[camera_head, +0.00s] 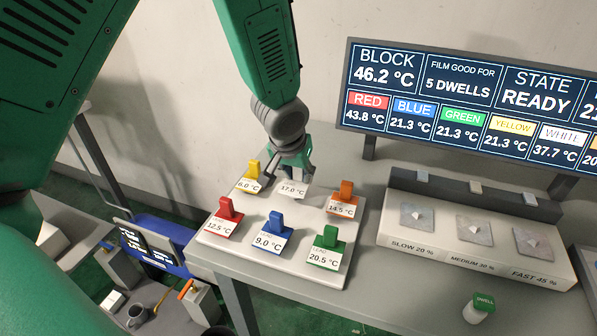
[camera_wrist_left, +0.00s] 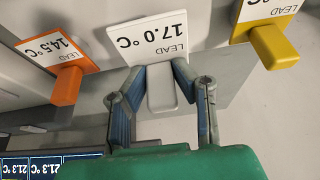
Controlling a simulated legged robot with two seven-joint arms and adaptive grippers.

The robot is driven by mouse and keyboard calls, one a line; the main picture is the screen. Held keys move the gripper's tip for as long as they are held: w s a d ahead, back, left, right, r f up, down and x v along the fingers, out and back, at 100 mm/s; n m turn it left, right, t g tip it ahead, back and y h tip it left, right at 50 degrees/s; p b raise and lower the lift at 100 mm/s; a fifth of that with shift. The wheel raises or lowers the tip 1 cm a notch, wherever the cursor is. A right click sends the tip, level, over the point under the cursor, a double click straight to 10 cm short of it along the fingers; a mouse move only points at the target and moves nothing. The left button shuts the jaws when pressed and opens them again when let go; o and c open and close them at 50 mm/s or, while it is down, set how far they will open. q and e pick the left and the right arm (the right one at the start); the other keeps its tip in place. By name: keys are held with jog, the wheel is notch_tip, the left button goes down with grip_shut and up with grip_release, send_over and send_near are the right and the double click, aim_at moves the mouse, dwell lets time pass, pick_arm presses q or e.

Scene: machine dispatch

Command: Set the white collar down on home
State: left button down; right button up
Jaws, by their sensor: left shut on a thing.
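The white collar (camera_wrist_left: 162,90) is a white upright tab on a plate labelled LEAD 17.0 °C. My left gripper (camera_wrist_left: 163,85) is shut on the tab, with one finger on each side. In the head view my left gripper (camera_head: 296,172) points down at the back middle of a pale tray (camera_head: 225,246), between the yellow and orange collars. The white collar's label (camera_head: 292,188) shows just below the fingers; the tab is mostly hidden there. I cannot tell whether its plate touches the tray. No marking reading "home" is legible. My right gripper is not in view.
Yellow (camera_head: 251,175), orange (camera_head: 345,195), red (camera_head: 227,212), blue (camera_head: 275,228) and green (camera_head: 328,245) collars stand around on the tray.

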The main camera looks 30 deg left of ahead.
aim_at(290, 194)
pick_arm(q)
jog(key=shift+f+b, duration=0.7)
jog(key=shift+f, duration=0.45)
jog(key=c, duration=1.2)
grip_release()
jog(key=shift+r, duration=0.1)
jog(key=shift+s+r, duration=0.1)
jog(key=shift+r, duration=0.15)
jog(key=v, duration=1.1)
jog(key=shift+s+r, duration=0.1)
